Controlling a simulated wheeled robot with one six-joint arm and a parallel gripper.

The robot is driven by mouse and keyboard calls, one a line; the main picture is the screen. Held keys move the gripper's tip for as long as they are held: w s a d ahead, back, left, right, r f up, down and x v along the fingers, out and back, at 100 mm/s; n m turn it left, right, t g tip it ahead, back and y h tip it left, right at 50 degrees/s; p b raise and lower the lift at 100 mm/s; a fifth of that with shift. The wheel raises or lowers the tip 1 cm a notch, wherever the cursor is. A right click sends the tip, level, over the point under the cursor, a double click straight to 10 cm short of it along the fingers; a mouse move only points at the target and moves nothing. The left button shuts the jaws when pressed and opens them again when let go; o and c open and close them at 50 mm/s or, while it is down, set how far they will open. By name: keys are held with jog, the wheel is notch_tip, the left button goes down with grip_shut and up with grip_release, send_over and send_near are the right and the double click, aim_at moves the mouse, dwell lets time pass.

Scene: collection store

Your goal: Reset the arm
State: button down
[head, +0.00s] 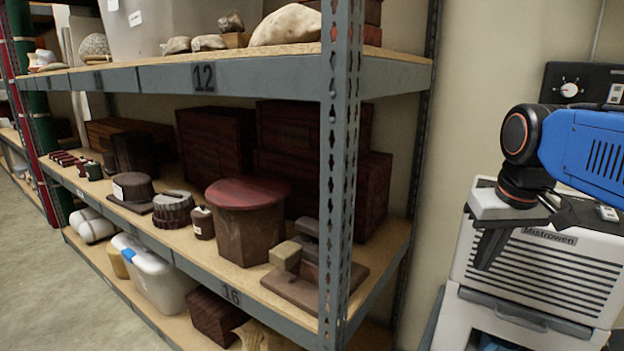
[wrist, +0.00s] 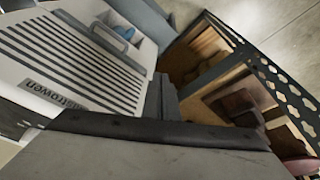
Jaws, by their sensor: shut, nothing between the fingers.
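My gripper (head: 488,252) is at the right of the head view, at the end of my blue arm. Its dark fingers point down in front of the white slatted unit marked "Mistrowen" (head: 545,262), with no contact that I can make out. In the wrist view my gripper (wrist: 161,98) shows its dark fingers together, shut and empty. The slatted unit (wrist: 75,50) is at the left there, and the shelving (wrist: 262,75) is at the right.
The metal rack (head: 340,180) stands left of my arm. Its middle shelf holds a red-topped pot (head: 248,225), a brown block piece (head: 312,270) and dark boxes. A white lidded bin (head: 155,275) sits lower. Bare floor (head: 40,270) shows at left.

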jog(key=s+a+f+t, duration=0.1)
jog(key=s+a+f, duration=0.2)
jog(key=s+f, duration=0.8)
notch_tip(320, 180, down, 4)
jog(key=shift+a+r+t, duration=0.15)
jog(key=shift+t, duration=0.25)
jog(key=w+d+r+n+g, duration=0.1)
jog(key=w+d+r+n, duration=0.2)
jog(key=w+r, duration=0.7)
jog(key=w+d+r+n+g, duration=0.2)
jog(key=w+d+r+n, duration=0.2)
jog(key=r, duration=1.1)
jog(key=w+d+r+n+g, duration=0.1)
jog(key=w+d+r+n, duration=0.3)
jog(key=w+d+r, duration=0.5)
jog(key=w+r, duration=0.4)
jog(key=w, duration=0.3)
jog(key=shift+w+g, duration=0.2)
jog(key=shift+g, duration=0.2)
jog(key=shift+s+a, duration=0.15)
jog(key=shift+s, duration=0.05)
jog(key=shift+s+a+r, duration=0.25)
jog(key=shift+s+a, duration=0.1)
jog(key=shift+s, duration=0.1)
